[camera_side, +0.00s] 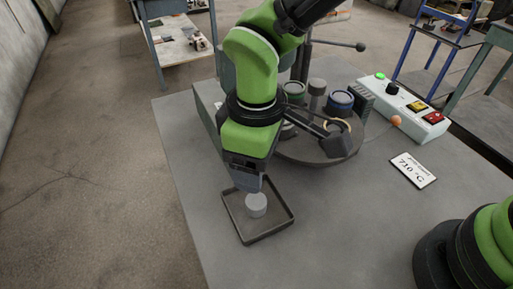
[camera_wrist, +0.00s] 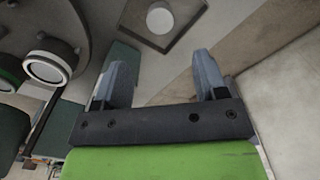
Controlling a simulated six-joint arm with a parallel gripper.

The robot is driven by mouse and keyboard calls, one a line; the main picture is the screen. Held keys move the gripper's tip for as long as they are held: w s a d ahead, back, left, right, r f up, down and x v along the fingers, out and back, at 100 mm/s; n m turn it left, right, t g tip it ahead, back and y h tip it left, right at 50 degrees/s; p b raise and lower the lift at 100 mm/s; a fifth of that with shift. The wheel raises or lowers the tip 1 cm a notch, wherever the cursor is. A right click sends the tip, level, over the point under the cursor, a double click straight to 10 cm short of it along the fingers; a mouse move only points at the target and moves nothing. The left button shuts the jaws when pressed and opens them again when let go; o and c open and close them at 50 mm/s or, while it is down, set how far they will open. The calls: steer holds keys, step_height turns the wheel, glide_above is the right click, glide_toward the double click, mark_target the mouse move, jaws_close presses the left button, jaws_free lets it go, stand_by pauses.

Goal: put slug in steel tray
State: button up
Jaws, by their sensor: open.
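The slug (camera_side: 256,205) is a short pale grey cylinder. It stands on the floor of the square, dark-rimmed steel tray (camera_side: 279,223), near its middle. In the wrist view the slug (camera_wrist: 160,18) shows as a pale disc inside the tray (camera_wrist: 187,27) at the top of the picture. My gripper (camera_side: 247,185) is just above the tray's back edge in the side view, close to the slug. In the wrist view my gripper (camera_wrist: 162,62) has its two fingers wide apart with nothing between them. The slug lies beyond the fingertips, apart from them.
A round dark turntable (camera_side: 302,151) behind the tray carries a green-ringed cup (camera_side: 293,88) and a blue-ringed cup (camera_side: 340,101). A control box (camera_side: 405,108) and a 710 °C sign (camera_side: 413,170) lie to the right. The table front is clear.

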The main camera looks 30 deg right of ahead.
steer(key=shift+r, duration=0.95)
steer(key=d+r+m+t+y, duration=0.1)
steer(key=d+r+m, duration=0.2)
steer(key=d+r, duration=0.5)
steer(key=s+d+r+m+t, duration=0.3)
steer(key=s+d+r+m, duration=0.1)
steer(key=s+d+m, duration=0.1)
steer(key=s+d+r+m+t+y, duration=0.1)
steer(key=s+d+r+m+t, duration=0.2)
steer(key=s+d+r+m, duration=0.2)
steer(key=s+d, duration=0.3)
steer(key=shift+d+r, duration=0.2)
steer(key=shift+d, duration=0.2)
steer(key=shift+s, duration=0.1)
steer(key=shift+c, duration=0.5)
